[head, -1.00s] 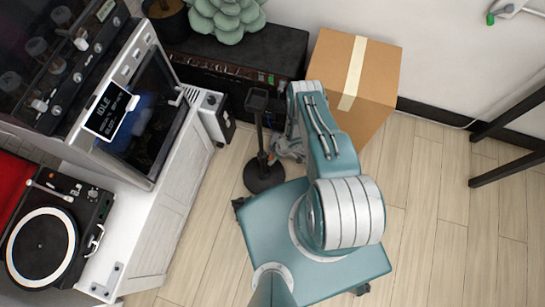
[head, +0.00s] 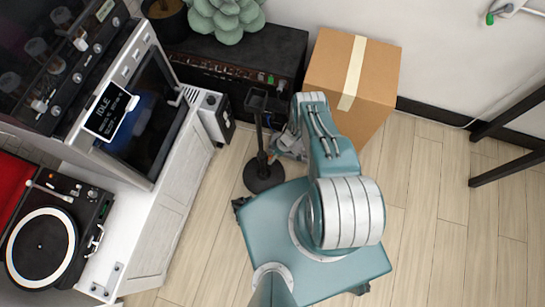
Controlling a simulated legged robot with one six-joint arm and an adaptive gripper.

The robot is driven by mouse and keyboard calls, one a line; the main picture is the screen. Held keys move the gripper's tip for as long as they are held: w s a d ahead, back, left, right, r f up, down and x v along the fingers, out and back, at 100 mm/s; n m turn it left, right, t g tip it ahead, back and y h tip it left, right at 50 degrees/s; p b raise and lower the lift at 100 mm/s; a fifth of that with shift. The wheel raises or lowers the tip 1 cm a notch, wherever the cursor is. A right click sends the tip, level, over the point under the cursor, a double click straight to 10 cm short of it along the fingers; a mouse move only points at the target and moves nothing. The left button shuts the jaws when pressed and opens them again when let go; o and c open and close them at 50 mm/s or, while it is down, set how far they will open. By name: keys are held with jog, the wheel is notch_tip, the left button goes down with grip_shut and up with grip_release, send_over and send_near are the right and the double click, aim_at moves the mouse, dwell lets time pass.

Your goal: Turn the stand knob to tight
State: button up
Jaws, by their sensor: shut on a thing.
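A black stand (head: 262,170) with a round base and an upright pole stands on the wood floor, left of my arm. A dark rectangular head (head: 257,101) tops the pole. My gripper (head: 275,151) is low beside the pole, partly hidden by my own arm. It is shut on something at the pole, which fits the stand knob. The knob itself is too small and covered to see, so I cannot tell its setting.
A cardboard box (head: 380,70) stands close behind my arm. A dark amplifier (head: 228,70) with a plant (head: 228,15) on it is behind the stand. A white cabinet (head: 165,225) with a turntable (head: 45,240) is at left.

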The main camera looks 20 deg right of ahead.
jog(key=shift+w, duration=0.25)
jog(key=o, duration=1.1)
jog(key=shift+o, duration=0.3)
jog(key=shift+s, duration=0.1)
jog(key=v, duration=1.2)
